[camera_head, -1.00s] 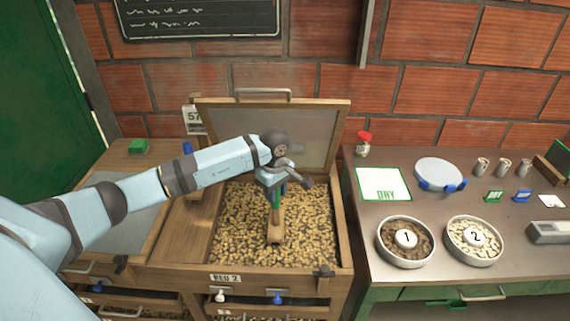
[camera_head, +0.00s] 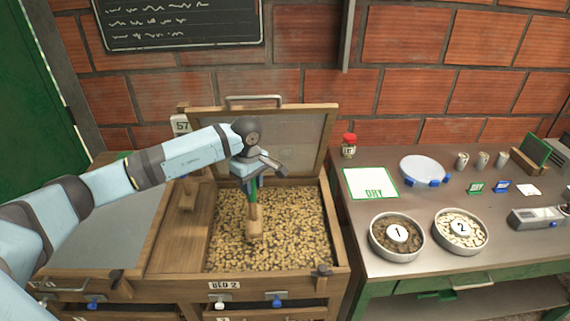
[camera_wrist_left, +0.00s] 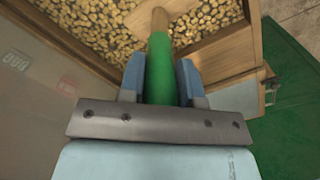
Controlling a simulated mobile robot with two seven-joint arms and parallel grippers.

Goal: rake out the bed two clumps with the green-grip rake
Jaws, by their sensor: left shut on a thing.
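The green-grip rake (camera_head: 254,210) stands nearly upright over bed two, with its wooden head down at the beans (camera_head: 290,225). My left gripper (camera_head: 255,182) is shut on its green grip, above the middle of the bed. In the left wrist view the green grip (camera_wrist_left: 161,65) sits between both fingers of the left gripper (camera_wrist_left: 161,80), and the wooden rake head is partly cut off at the top. Bed two (camera_head: 337,225) is a wooden box with its lid (camera_head: 318,108) raised. I cannot make out distinct clumps in the bean layer. My right gripper is not in view.
A wooden tool (camera_head: 187,192) with a blue grip stands on the board left of the beans. The right table holds bowl 1 (camera_head: 378,250), bowl 2 (camera_head: 441,243), a DRY card (camera_head: 365,183), a round scale (camera_head: 424,168) and a red-capped jar (camera_head: 349,147).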

